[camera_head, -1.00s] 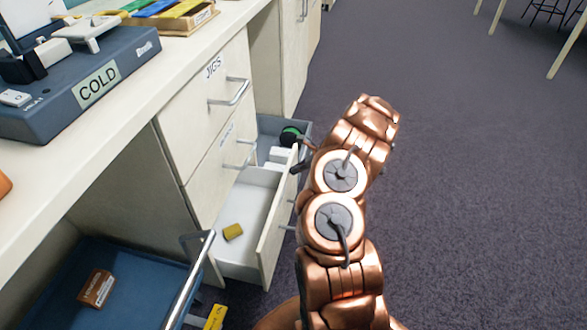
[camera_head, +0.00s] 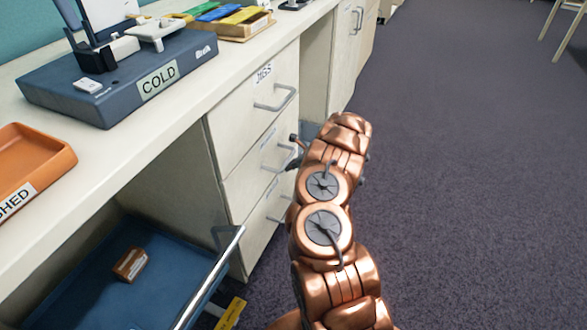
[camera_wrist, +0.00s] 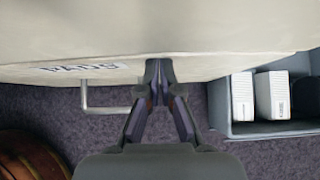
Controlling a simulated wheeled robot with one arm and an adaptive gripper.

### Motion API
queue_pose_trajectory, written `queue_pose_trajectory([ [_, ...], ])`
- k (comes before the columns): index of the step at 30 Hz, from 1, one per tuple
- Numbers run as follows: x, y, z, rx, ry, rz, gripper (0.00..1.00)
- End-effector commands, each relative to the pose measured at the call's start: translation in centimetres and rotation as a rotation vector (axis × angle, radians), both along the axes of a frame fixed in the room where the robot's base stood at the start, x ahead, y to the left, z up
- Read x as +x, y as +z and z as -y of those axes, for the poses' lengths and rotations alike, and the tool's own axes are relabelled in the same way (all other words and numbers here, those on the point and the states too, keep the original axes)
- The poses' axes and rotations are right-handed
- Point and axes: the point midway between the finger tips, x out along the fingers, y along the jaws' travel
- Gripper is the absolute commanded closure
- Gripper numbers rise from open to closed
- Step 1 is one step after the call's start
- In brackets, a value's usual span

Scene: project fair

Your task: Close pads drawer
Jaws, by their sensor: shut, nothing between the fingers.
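The pads drawer (camera_wrist: 220,62) shows its cream front and PADS label in the wrist view, with a metal bar handle (camera_wrist: 105,109) below the label. In the head view the bottom drawer front (camera_head: 256,232) looks in line with the drawers above, and no inside of it shows. My gripper (camera_wrist: 158,72) is shut and empty. Its fingertips are at the drawer front, right of the handle, and seem to touch it. In the head view my copper arm hides most of the gripper and part of the drawer's right side.
A grey bin (camera_wrist: 217,108) with white boxes stands right of the drawer in the wrist view. The JIGS drawer (camera_head: 240,105) above is closed. A blue tray (camera_head: 75,285) with a metal rail holds a brown box at lower left. Floor to the right is clear.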

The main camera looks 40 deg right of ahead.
Motion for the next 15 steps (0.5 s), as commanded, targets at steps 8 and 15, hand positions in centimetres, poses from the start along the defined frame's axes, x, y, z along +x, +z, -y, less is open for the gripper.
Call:
queue_pose_trajectory([
  [8, 0.77, 0.24, -0.85, 0.001, 0.009, 0.006, 1.00],
  [15, 0.73, 0.33, -0.99, 0.002, 0.015, 0.007, 1.00],
])
